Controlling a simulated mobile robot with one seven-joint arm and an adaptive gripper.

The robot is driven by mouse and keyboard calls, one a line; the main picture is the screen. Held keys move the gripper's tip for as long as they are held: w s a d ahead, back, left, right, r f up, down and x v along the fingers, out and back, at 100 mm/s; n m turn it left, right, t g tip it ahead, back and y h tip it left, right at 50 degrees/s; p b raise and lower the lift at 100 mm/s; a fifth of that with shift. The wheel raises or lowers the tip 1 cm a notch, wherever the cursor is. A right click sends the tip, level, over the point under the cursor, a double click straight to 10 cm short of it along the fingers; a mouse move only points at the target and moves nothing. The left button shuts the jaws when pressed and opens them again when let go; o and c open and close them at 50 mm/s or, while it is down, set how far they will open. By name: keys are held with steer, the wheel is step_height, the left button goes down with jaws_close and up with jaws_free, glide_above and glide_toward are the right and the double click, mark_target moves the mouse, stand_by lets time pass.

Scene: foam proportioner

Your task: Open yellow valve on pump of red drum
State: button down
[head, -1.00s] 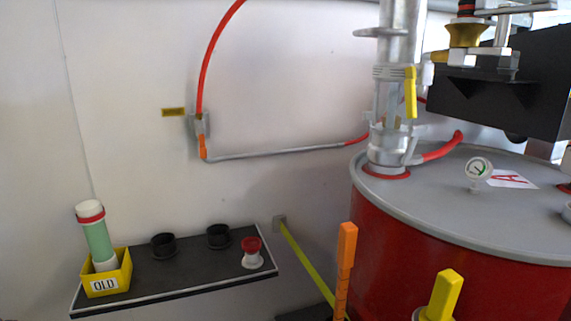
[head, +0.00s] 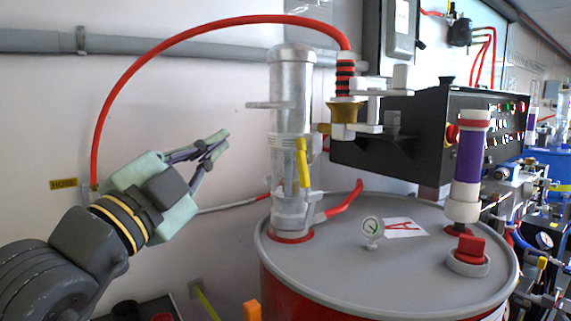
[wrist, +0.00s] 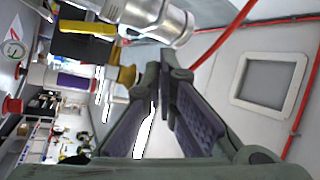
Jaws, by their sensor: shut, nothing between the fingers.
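The yellow valve handle (head: 302,163) points up along the right side of the silver pump (head: 291,100), which stands on the red drum (head: 330,302) with a grey lid (head: 345,262). My gripper (head: 224,142) is in the air left of the pump, fingers pointing right and slightly up. It is shut and empty, with a clear gap between it and the pump. In the wrist view, the fingertips (wrist: 166,72) are close together. There the yellow handle (wrist: 88,28) and part of the pump (wrist: 150,18) show at the upper left.
A red hose (head: 200,42) arches over my gripper to a brass fitting (head: 344,112). A gauge (head: 371,229), a purple cylinder (head: 470,162) and a red cap (head: 470,251) are on the lid. A black panel (head: 430,125) stands behind the drum.

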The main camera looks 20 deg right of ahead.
mark_target(302, 163)
steer(key=s+d+f+m+g, duration=0.2)
steer(key=d+f+m+g, duration=0.45)
steer(key=d, duration=0.35)
steer(key=w+d+p, duration=0.4)
steer(key=w+d, duration=0.2)
steer(key=w, duration=0.3)
steer(key=shift+d+f+n+g, duration=0.35)
steer(key=b, duration=0.1)
steer(key=w+f+m+b, duration=0.1)
steer(key=b, duration=0.1)
steer(key=shift+w+a+f, duration=0.25)
steer(key=shift+a, duration=0.05)
